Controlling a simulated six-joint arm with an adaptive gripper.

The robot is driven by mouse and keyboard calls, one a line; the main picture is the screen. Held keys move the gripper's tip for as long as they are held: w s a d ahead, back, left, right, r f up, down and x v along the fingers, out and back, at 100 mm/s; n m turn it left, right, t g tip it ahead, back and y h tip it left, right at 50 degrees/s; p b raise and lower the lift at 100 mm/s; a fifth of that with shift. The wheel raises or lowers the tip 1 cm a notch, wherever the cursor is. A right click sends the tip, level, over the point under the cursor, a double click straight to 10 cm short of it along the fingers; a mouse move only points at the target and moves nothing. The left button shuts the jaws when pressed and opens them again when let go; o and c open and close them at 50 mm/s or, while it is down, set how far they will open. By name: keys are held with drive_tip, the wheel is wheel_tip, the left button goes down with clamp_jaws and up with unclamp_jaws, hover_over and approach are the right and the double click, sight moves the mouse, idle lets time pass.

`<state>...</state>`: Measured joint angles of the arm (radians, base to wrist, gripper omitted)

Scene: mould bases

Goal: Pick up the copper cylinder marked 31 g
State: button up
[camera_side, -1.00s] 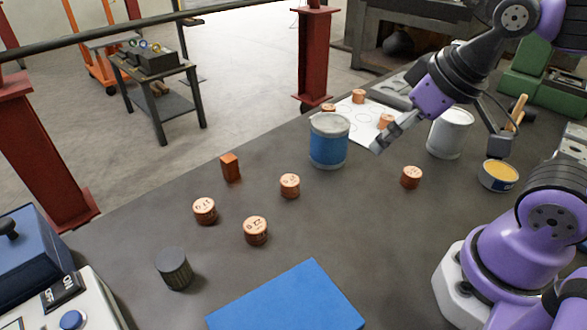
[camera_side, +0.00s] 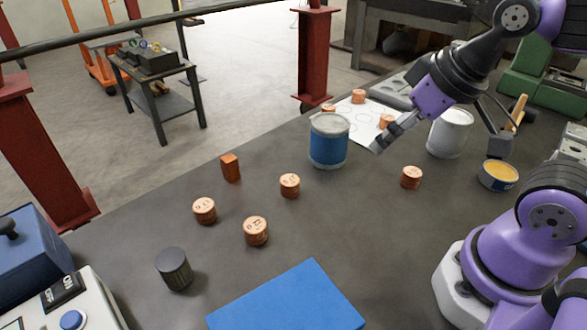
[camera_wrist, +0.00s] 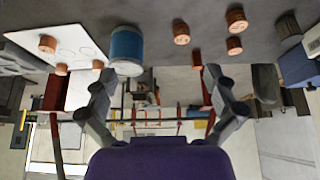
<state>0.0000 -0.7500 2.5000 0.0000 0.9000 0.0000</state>
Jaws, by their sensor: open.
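Several copper cylinders stand upright on the dark bench. One (camera_side: 204,210) seems marked 17 g and one (camera_side: 256,231) seems marked 22. The marks on another (camera_side: 290,186) and on one at the right (camera_side: 411,177) are too small to read surely. More copper cylinders (camera_side: 359,96) stand on or beside a white sheet at the back, their marks unreadable. I cannot tell which is 31 g. My gripper (camera_side: 378,146) is above the bench, right of the blue tin, open and empty. In the wrist view its fingers (camera_wrist: 160,76) are spread apart; cylinders (camera_wrist: 181,33) show beyond them.
A blue tin (camera_side: 328,146), a white tin (camera_side: 449,138) and a yellow-filled tin (camera_side: 499,176) stand near my gripper. A copper block (camera_side: 230,167), a dark ribbed cylinder (camera_side: 173,269) and a blue pad (camera_side: 287,305) lie nearer.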

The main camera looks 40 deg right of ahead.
idle(0.4)
drive_tip(key=c, duration=0.3)
drive_tip(key=n+g, duration=0.6)
hover_over(412, 172)
drive_tip(key=f, duration=1)
drive_tip(key=shift+s+a+f, duration=0.2)
drive_tip(key=shift+s+f, duration=0.05)
drive_tip(key=shift+f, duration=0.15)
drive_tip(key=shift+w+d+f, duration=0.15)
drive_tip(key=shift+f, duration=1.4)
drive_tip(key=shift+w+d+f, duration=0.1)
drive_tip(key=shift+d+f, duration=0.05)
drive_tip(key=shift+f, duration=1.4)
